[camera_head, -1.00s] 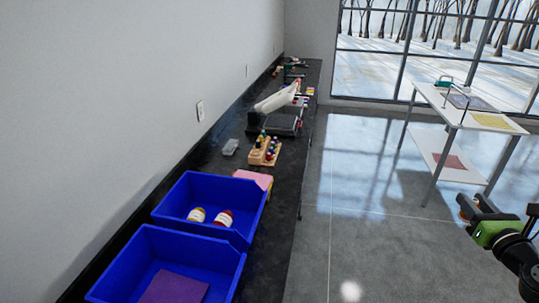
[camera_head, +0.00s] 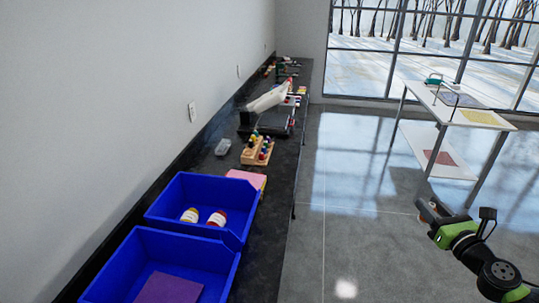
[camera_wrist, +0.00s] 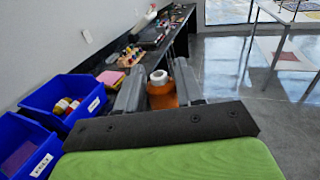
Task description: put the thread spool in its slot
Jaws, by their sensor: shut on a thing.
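My gripper (camera_head: 430,211) is out over the floor at the right of the head view. In the wrist view my gripper (camera_wrist: 160,92) is shut on an orange thread spool (camera_wrist: 161,96) with a white top, held upright between the two grey fingers. A small wooden rack (camera_head: 250,157) with several coloured spools stands on the dark counter, well left of and beyond my gripper. The rack is also in the wrist view (camera_wrist: 129,61), up and left of the fingers. Which slot of it is free is too small to tell.
Two blue bins stand at the counter's near end; the farther bin (camera_head: 180,236) holds two bottles, the nearer bin (camera_head: 125,268) a purple slab. A pink and yellow block (camera_head: 249,179) and a clear box (camera_head: 222,147) are near the rack. A white table (camera_head: 430,100) stands right.

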